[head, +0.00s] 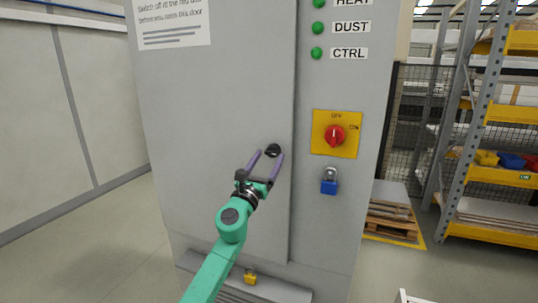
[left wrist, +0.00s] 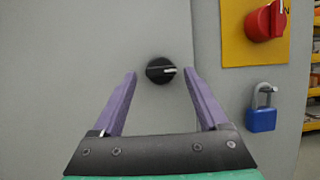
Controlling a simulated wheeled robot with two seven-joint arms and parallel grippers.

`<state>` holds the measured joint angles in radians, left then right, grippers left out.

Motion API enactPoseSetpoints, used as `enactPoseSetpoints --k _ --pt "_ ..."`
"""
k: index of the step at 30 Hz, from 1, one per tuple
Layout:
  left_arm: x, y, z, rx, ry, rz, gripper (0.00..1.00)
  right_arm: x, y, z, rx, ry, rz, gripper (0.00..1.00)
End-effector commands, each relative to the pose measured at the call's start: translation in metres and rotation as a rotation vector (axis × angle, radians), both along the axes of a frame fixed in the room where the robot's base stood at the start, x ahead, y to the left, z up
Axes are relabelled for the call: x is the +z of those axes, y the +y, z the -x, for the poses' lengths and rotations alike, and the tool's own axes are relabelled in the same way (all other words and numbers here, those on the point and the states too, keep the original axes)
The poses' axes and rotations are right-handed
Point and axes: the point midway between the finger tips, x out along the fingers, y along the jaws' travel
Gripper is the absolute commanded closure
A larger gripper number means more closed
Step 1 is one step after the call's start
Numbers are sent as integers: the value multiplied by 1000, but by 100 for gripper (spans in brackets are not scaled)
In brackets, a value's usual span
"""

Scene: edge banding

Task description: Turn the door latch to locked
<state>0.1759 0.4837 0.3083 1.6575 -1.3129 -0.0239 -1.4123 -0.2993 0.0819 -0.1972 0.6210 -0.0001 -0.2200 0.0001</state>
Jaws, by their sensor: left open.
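The door latch (head: 273,150) is a small round black knob near the right edge of the grey cabinet door (head: 225,100). In the left wrist view the latch (left wrist: 160,70) has a pale mark pointing to the right. My left gripper (head: 267,154) has purple fingers that are open and empty. In the left wrist view the left gripper (left wrist: 160,80) has its fingertips to either side of the latch. I cannot tell whether they touch it. My right gripper does not show.
A red rotary switch (head: 335,135) on a yellow plate (head: 319,144) is right of the latch. A blue padlock (head: 329,183) hangs below it. Shelving (head: 465,120) and a pallet (head: 391,222) stand at the right.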

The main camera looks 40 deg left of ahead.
Motion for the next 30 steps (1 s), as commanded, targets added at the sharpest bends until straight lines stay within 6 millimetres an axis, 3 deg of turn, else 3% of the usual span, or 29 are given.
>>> enactPoseSetpoints --k 10,16,30 --pt "3 2 -9 -2 1 0 23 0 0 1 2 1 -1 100" --pt "3 2 -9 -1 1 1 100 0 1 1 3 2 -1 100" --pt "4 1 -9 -3 -28 82 100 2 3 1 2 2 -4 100"
